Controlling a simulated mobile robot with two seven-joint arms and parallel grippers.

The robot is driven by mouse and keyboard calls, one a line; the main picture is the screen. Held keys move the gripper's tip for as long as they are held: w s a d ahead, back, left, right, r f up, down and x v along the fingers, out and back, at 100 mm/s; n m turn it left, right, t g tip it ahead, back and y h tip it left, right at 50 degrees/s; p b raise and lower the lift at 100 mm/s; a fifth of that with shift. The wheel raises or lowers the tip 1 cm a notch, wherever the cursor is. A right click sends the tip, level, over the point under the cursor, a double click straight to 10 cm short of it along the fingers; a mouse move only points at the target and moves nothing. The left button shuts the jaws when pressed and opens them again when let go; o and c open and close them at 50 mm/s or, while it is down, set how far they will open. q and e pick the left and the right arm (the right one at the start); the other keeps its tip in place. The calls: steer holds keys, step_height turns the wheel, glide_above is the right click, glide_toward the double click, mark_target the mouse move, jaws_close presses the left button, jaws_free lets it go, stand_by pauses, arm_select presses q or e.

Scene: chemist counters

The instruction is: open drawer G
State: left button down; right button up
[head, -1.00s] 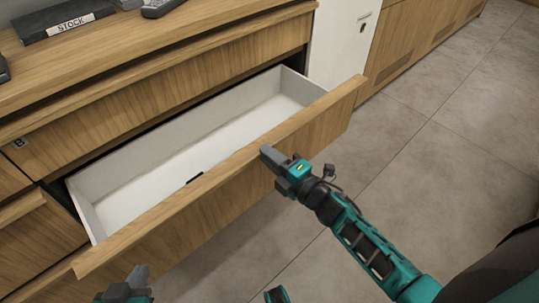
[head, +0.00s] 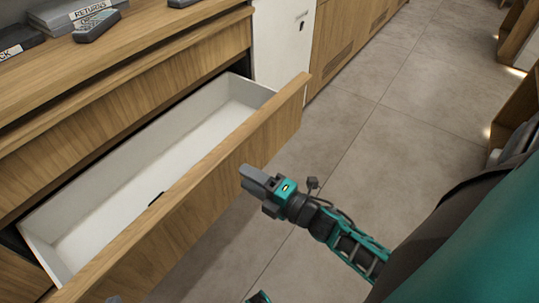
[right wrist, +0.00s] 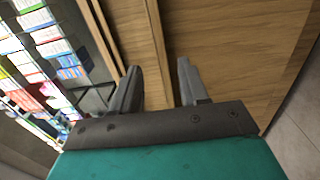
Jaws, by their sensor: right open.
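A wooden drawer (head: 205,172) stands pulled well out of the counter, with its white inside (head: 150,170) bare except for a small black piece at the front wall. No letter on it is readable, so I cannot tell if it is G. My right gripper (head: 254,178) is in front of the drawer's outer face, empty. In the right wrist view its two fingers (right wrist: 158,85) are apart, with wood panels beyond them. Only a small grey tip of what seems my left gripper (head: 114,299) shows at the bottom edge; its jaws are hidden.
The counter top (head: 120,45) above holds a box labelled RETURNS (head: 75,12) and dark handheld devices (head: 97,25). A white cabinet panel (head: 284,45) stands beyond the drawer. Open tiled floor (head: 400,140) lies to the right.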

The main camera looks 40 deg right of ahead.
arm_select(q)
steer(key=shift+r, duration=0.3)
arm_select(e)
steer(key=v, duration=0.6)
arm_select(q)
steer(key=shift+a, duration=0.1)
arm_select(e)
steer(key=shift+w, duration=0.1)
steer(key=s+a+f+m+g+h, duration=0.25)
steer(key=a+m+g, duration=0.45)
steer(key=m, duration=1.2)
arm_select(q)
steer(key=s+a+r+p, duration=0.1)
steer(key=a+r+p, duration=0.2)
steer(key=r+p, duration=0.6)
steer(key=p, duration=0.5)
steer(key=shift+s+r+y, duration=0.25)
steer(key=shift+r+y, duration=0.1)
steer(key=shift+y, duration=0.05)
arm_select(e)
step_height(320, 180, up, 10)
steer(key=s+d+h, duration=0.1)
steer(key=s, duration=0.1)
steer(key=shift+d+r+t+h, duration=0.15)
steer(key=shift+t+h, duration=0.2)
steer(key=shift+t, duration=0.05)
